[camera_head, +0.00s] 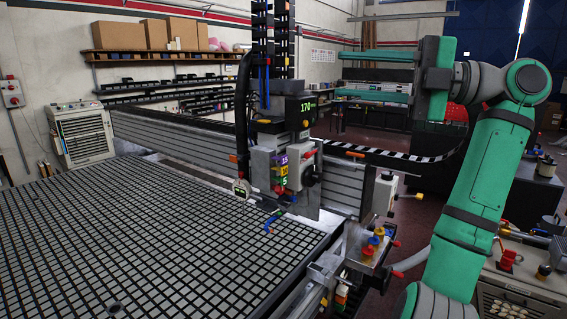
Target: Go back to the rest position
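My green arm rises at the right of the head view. My gripper (352,76) is at the upper middle right, high above the floor and right of the machine column. Its two long fingers point left, one above the other, with a wide gap between them. It looks open, and I see nothing held in it. The vacuum grid table (150,240) fills the lower left, a dark grid surface that looks bare apart from a small blue item (272,222) near its right edge.
A machine head (283,165) on a grey gantry beam (175,137) stands over the table's far right side. A control box with coloured knobs (372,245) sits between table and arm. A tool cabinet (515,285) is at the lower right. Boxes (175,33) stand on a wall shelf.

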